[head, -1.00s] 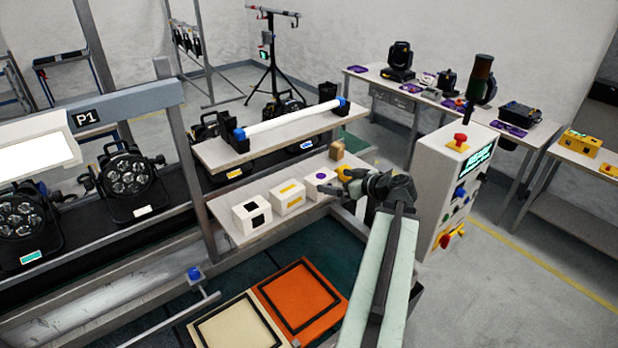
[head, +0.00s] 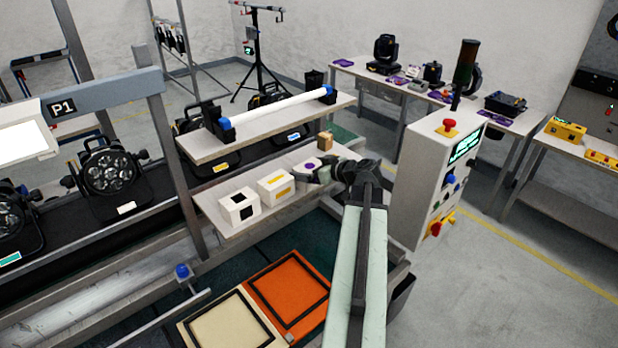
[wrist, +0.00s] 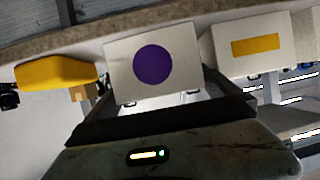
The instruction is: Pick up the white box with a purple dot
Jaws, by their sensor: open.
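The white box with a purple dot (head: 309,164) stands on the low shelf, at the right end of a row of white boxes. In the wrist view the purple-dot box (wrist: 115,75) is straight ahead, its dotted face fully visible. My gripper (head: 322,174) is open and reaches in from the right, close to this box, and covers part of it in the head view.
A white box with a yellow bar (head: 275,187) stands beside it, then a white box with black squares (head: 239,208). A small brown box (head: 325,141) is behind. A rounded yellow thing (wrist: 55,72) lies near it in the wrist view. An upper shelf (head: 250,140) overhangs the row's back.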

